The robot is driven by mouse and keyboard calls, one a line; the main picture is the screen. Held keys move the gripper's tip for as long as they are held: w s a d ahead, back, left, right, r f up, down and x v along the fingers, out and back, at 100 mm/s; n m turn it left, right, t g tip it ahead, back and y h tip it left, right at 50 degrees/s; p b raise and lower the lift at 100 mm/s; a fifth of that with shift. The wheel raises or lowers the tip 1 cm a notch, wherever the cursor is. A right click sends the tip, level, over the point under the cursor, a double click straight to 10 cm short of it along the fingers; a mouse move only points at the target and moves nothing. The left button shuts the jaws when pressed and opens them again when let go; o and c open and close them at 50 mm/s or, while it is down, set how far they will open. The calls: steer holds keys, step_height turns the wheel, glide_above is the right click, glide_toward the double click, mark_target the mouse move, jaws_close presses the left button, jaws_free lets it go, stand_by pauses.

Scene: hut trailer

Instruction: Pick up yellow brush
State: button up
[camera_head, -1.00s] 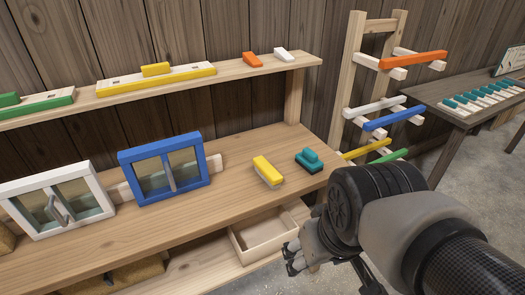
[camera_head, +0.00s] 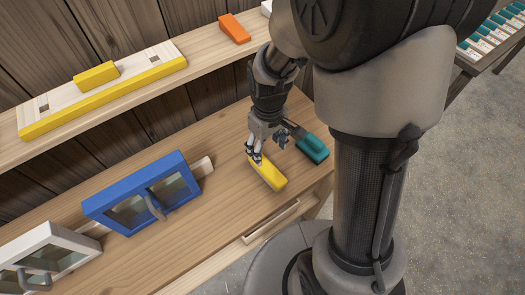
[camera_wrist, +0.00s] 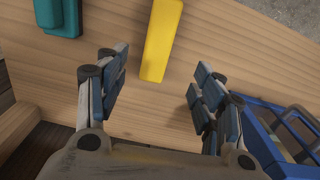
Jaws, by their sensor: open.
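The yellow brush (camera_head: 268,174) lies on the wooden workbench (camera_head: 215,215), between the blue window frame and the teal brush. My gripper (camera_head: 268,148) is above the bench, at the far end of the yellow brush, pointing down. In the wrist view the yellow brush (camera_wrist: 160,42) lies between the lines of the two open fingers, ahead of the fingertips, with its far end cut off by the top edge. My gripper (camera_wrist: 155,85) is open with nothing between its fingers. Part of the brush's far end is hidden by the gripper in the head view.
A teal brush (camera_head: 313,148) lies just right of the yellow one. A blue window frame (camera_head: 145,192) and a white one (camera_head: 45,262) stand to the left. A shelf (camera_head: 195,57) runs behind, above the bench. A drawer (camera_head: 270,222) is below the front edge.

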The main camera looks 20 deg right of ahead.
mark_target(267, 168)
step_height(267, 168, down, 15)
steer(key=b, duration=0.4)
steer(key=shift+w+d+r, duration=0.1)
steer(key=shift+r, duration=0.05)
steer(key=shift+r, duration=0.1)
steer(key=shift+c, duration=0.2)
steer(key=c, duration=1.2)
